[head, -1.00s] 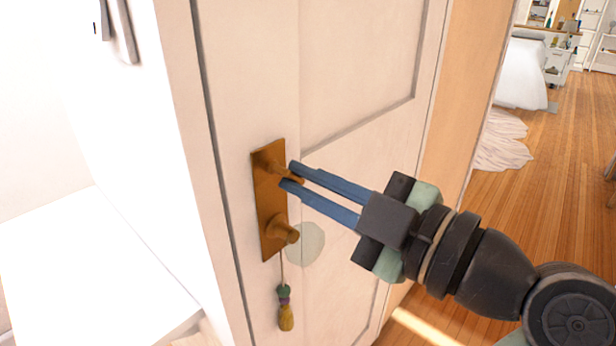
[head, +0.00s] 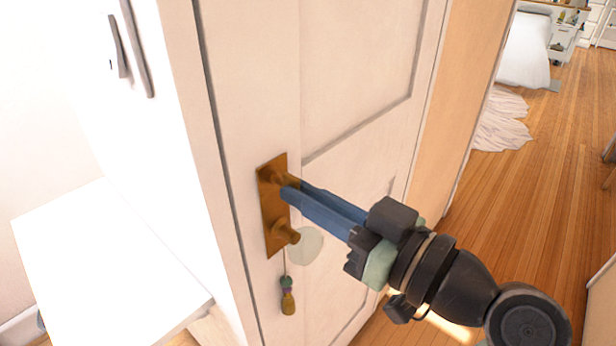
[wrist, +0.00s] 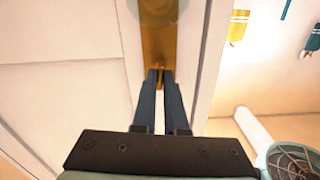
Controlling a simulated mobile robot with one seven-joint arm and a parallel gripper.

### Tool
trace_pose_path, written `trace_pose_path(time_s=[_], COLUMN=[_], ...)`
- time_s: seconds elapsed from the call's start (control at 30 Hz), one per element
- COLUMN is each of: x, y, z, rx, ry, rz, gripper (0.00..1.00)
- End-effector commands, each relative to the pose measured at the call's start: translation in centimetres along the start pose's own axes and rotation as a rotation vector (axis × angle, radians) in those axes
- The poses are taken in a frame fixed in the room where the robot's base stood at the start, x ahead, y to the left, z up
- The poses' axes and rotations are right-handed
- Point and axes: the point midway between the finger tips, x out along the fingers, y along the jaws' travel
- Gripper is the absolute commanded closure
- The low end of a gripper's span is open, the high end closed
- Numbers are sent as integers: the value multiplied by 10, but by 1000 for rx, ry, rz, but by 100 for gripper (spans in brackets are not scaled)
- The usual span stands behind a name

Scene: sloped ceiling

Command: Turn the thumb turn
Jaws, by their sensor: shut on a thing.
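The brass plate (head: 271,208) is fixed to the white door (head: 345,70). The small brass thumb turn (head: 289,181) is on its upper part, mostly hidden by the blue fingers. My gripper (head: 291,190) is shut on the thumb turn, reaching in from the right. In the wrist view the fingertips (wrist: 160,76) come close together at the brass plate (wrist: 158,35). The thumb turn's exact angle cannot be told.
A white surface (head: 100,265) is at the left. Open wooden floor (head: 530,150) lies at the right.

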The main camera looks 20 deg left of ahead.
Motion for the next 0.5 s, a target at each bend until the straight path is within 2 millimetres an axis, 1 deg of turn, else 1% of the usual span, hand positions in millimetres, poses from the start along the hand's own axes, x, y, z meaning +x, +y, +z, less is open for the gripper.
trace_pose_path(time_s=[0.03,0.5], x=[0,0], y=[-1,-1], z=[-4,-5], rx=[47,495], ry=[-1,-2], rz=[-1,0], gripper=[100,100])
